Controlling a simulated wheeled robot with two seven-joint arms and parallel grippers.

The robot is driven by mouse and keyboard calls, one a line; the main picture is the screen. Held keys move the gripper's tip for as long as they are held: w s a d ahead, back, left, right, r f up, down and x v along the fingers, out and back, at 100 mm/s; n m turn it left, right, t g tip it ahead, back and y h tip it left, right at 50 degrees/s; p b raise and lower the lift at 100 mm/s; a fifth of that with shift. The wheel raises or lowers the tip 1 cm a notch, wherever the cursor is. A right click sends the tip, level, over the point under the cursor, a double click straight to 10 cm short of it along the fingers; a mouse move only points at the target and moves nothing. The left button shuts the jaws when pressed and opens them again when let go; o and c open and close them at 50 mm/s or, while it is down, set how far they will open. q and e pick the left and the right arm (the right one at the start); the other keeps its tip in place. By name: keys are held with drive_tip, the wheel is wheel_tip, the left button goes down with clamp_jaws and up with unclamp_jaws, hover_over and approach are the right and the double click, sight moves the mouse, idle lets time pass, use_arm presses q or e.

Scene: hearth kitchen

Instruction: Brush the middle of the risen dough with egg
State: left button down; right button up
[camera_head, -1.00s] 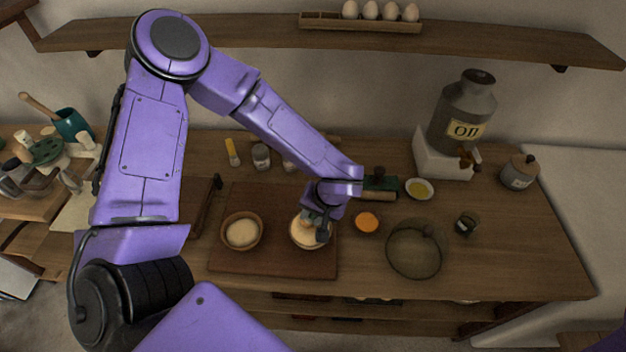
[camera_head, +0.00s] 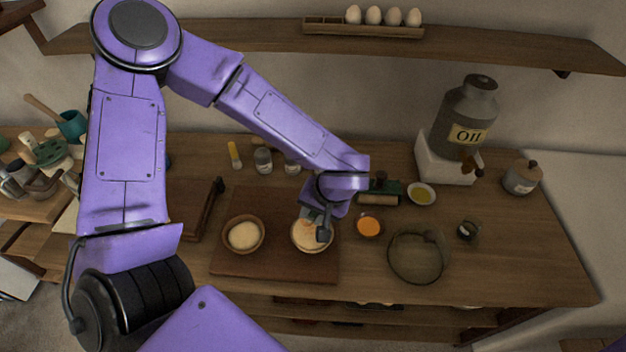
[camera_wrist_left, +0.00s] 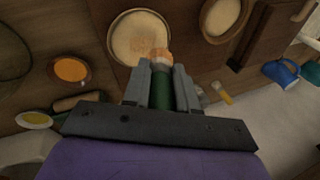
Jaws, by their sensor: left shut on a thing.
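My left gripper (camera_head: 322,226) is over the right-hand bowl of pale dough (camera_head: 302,243) on a brown board (camera_head: 270,266). It is shut on a brush with a green handle (camera_wrist_left: 160,97) and an orange-tan bristle head (camera_wrist_left: 160,58). In the left wrist view the bristle head overlaps the near edge of the round dough (camera_wrist_left: 138,35); whether it touches cannot be told. The gripper hides part of this dough in the head view. A second bowl of dough (camera_head: 243,236) stands to its left. A small dish of orange egg (camera_head: 368,226) stands right of the board. My right gripper is out of view.
A glass bowl (camera_head: 416,262) and a small dark cup (camera_head: 467,230) stand right of the egg. A yellow oil dish (camera_head: 421,194), the oil container (camera_head: 465,118) and a lidded pot (camera_head: 521,178) are farther back. Jars (camera_head: 263,160) line the back. The counter's right front is clear.

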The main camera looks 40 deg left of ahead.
use_arm(q)
drive_tip(key=shift+r, duration=0.35)
drive_tip(key=shift+r, duration=1.5)
drive_tip(key=shift+f, duration=0.1)
